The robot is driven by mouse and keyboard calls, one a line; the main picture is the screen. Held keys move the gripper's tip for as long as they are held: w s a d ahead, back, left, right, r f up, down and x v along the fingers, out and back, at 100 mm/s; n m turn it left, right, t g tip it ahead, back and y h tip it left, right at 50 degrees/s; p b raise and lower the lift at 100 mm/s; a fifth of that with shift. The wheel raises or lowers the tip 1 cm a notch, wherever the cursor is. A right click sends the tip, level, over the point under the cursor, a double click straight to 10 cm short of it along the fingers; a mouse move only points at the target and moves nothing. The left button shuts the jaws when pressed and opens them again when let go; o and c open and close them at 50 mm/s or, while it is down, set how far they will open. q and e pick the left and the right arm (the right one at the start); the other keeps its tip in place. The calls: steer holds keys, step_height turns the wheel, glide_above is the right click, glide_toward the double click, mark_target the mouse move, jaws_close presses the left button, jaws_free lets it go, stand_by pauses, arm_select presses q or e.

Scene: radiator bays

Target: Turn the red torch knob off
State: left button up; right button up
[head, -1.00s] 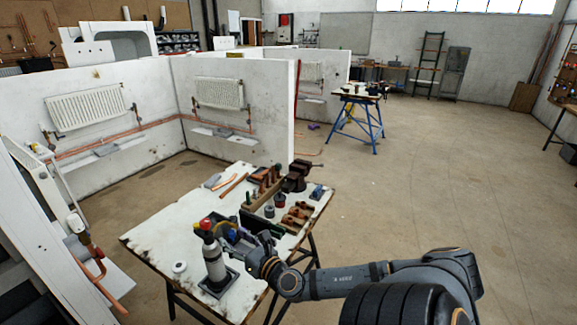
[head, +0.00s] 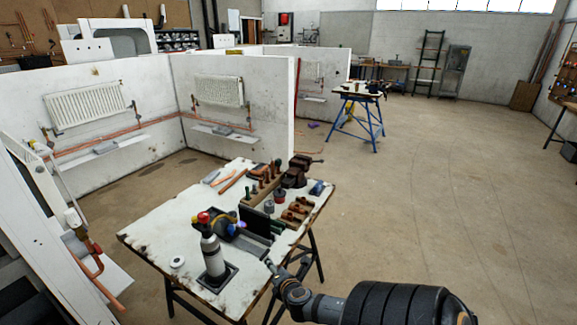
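The torch is a grey cylinder (head: 213,258) standing upright in a dark square base near the front edge of the white worktable (head: 155,236). Its red knob (head: 203,217) is at the top, beside a dark torch head. A small blue-violet spot shows just right of the head; I cannot tell if it is flame. My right gripper (head: 269,264) is at the table's front right edge, right of the cylinder and apart from it and the knob. It is small and seen nearly end-on, so its fingers are unclear. My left gripper is not in view.
A dark upright panel (head: 258,226), pipe fittings (head: 298,208), a wooden rack (head: 262,188) and a vise (head: 296,175) crowd the table's right and back. A white roll (head: 177,262) lies left of the cylinder. The table's left part is mostly clear.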

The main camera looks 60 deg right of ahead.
steer(key=s+f+m+g+b, duration=0.1)
steer(key=s+f+m, duration=0.3)
steer(key=f, duration=0.6)
steer(key=shift+s+d+f+g, duration=0.35)
steer(key=shift+f+g, duration=0.05)
steer(key=shift+g, duration=0.5)
